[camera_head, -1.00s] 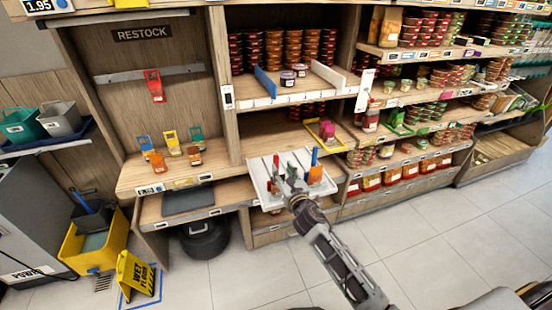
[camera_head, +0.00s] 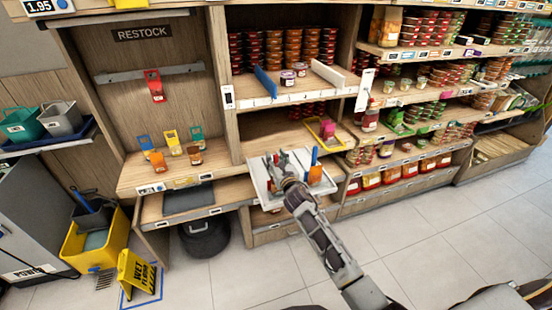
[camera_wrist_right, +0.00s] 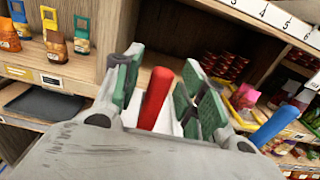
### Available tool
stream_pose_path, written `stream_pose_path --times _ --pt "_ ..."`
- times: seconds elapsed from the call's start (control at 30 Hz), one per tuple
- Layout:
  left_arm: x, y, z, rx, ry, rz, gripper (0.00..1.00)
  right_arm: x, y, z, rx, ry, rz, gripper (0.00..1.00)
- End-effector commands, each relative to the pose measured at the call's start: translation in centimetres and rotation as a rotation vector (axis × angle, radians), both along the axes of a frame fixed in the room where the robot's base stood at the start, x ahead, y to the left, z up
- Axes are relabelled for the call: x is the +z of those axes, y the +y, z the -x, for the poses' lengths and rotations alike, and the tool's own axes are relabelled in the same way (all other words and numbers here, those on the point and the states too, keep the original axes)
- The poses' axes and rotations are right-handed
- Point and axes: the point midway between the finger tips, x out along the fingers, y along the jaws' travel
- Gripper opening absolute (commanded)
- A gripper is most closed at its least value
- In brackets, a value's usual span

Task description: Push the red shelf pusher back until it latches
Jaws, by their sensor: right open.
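A red upright handle, which looks like the red shelf pusher (camera_wrist_right: 155,97), stands between the fingers of my right gripper (camera_wrist_right: 160,82) in the right wrist view. The green-padded fingers are apart, with a gap showing on each side of it. In the head view my right gripper (camera_head: 279,163) is over the left part of a white pulled-out tray (camera_head: 262,186) and mostly hides the red handle. A blue upright handle (camera_head: 314,157) stands to its right on the tray; it also shows in the right wrist view (camera_wrist_right: 275,127). My left gripper is not in view.
An orange item (camera_head: 315,175) is beside the blue handle. A yellow-rimmed tray (camera_head: 326,130) is behind on the right. A wooden ledge with several small packages (camera_head: 171,138) is at left. A yellow wet-floor sign (camera_head: 136,272) stands on the floor; the front floor is mostly clear.

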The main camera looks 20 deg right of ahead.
Motion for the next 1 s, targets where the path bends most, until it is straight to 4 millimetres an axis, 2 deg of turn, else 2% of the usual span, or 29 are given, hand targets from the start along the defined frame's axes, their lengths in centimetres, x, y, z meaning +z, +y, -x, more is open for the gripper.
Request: stream_pose_path --times 0.37,0.47,0.7,1.0 --pt "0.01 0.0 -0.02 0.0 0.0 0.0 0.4 -0.03 -0.01 -0.27 0.0 0.0 0.0 0.41" --pt "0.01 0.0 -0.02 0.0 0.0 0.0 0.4 -0.02 -0.01 -0.27 0.0 0.0 0.0 0.31" --pt "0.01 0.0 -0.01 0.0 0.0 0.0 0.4 -0.02 -0.01 -0.26 0.0 0.0 0.001 0.0" --pt "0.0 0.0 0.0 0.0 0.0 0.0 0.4 -0.02 0.0 -0.28 0.0 0.0 0.001 0.0"
